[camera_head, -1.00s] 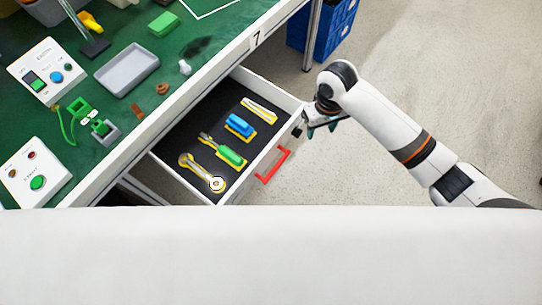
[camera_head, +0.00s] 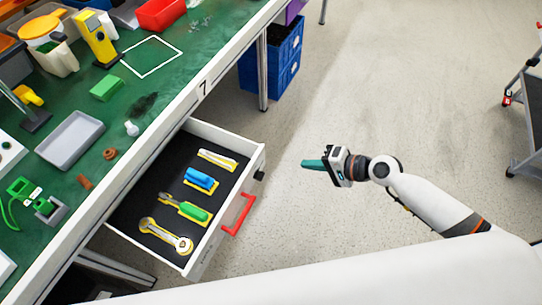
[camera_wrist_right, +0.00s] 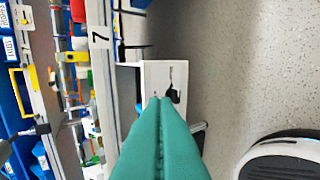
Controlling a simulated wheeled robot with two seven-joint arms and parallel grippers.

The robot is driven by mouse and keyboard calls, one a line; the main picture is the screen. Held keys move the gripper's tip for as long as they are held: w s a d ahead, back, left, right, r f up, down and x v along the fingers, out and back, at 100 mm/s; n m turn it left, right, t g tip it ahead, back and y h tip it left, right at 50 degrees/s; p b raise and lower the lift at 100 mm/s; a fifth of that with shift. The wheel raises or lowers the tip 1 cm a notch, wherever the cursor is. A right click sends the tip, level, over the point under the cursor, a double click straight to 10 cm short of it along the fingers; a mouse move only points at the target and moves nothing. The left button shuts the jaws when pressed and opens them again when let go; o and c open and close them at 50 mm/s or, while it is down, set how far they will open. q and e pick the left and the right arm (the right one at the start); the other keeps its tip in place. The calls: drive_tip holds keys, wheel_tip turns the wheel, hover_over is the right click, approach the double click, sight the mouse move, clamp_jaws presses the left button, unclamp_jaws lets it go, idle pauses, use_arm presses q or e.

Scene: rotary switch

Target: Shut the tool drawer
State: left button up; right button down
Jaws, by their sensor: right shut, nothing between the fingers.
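The tool drawer (camera_head: 222,139) stands pulled out from under the green-topped workbench. Its red handle (camera_head: 238,215) is on the front, and a black fitting (camera_head: 259,175) sits near the front's far end. Inside, on a dark liner, lie a wrench (camera_head: 166,236), a green-handled screwdriver (camera_head: 190,210), a blue tool (camera_head: 199,178) and a pale tool (camera_head: 217,159). My right gripper (camera_head: 306,163) is shut and empty, to the right of the drawer front and apart from it. Its teal fingers (camera_wrist_right: 160,125) point toward the drawer's end (camera_wrist_right: 152,75) in the wrist view. My left gripper is not in view.
The workbench top (camera_head: 150,103) carries a grey tray (camera_head: 70,138), a green block (camera_head: 106,88) and other items. Blue bins (camera_head: 272,62) stand beyond the drawer. A grey cart (camera_head: 525,120) is at far right. The floor around my right gripper is clear.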

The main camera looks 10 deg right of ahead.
approach(259, 157)
wheel_tip(259, 157, down, 3)
drive_tip(key=w+a, duration=0.1)
drive_tip(key=a, duration=0.1)
drive_tip(key=shift+w+a+p, duration=0.4)
drive_tip(key=shift+w+a, duration=0.3)
drive_tip(key=shift+w, duration=0.1)
drive_tip(key=shift+w+a+f, duration=0.15)
drive_tip(key=shift+w+a, duration=0.2)
drive_tip(key=shift+a, duration=0.2)
